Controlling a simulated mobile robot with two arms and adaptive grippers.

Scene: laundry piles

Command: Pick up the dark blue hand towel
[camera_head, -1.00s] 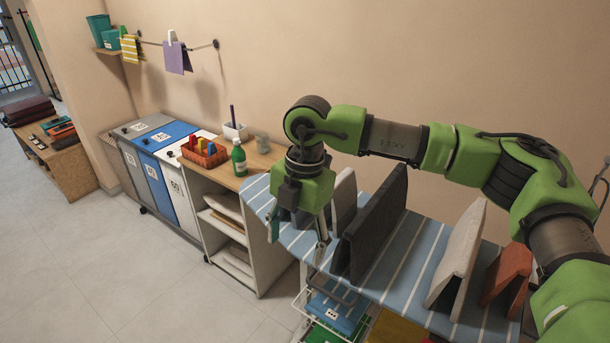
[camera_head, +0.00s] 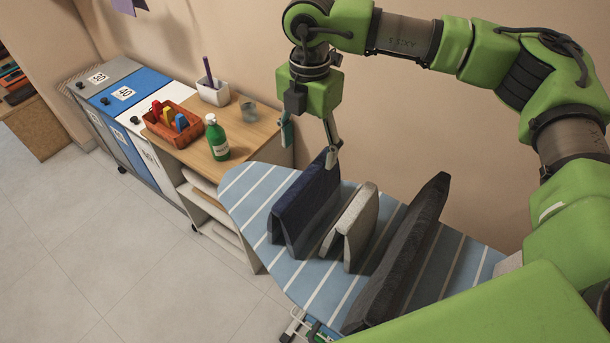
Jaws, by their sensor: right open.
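The dark blue hand towel (camera_head: 304,207) stands folded like a tent on the striped blue ironing board (camera_head: 246,190), near its left end. My right gripper (camera_head: 310,149) is open, pointing down. One fingertip overlaps the towel's top far corner in the picture, and the other finger is to the left. I cannot tell whether it touches the towel. A light grey folded towel (camera_head: 352,230) stands just right of the blue one. My left gripper is not in view.
A larger dark grey folded cloth (camera_head: 408,255) stands further right on the board. Left of the board, a wooden-topped shelf unit (camera_head: 240,137) holds a green bottle (camera_head: 216,138), a red basket (camera_head: 173,124) and a glass (camera_head: 249,112). Bins (camera_head: 128,95) stand beyond. The floor at left is clear.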

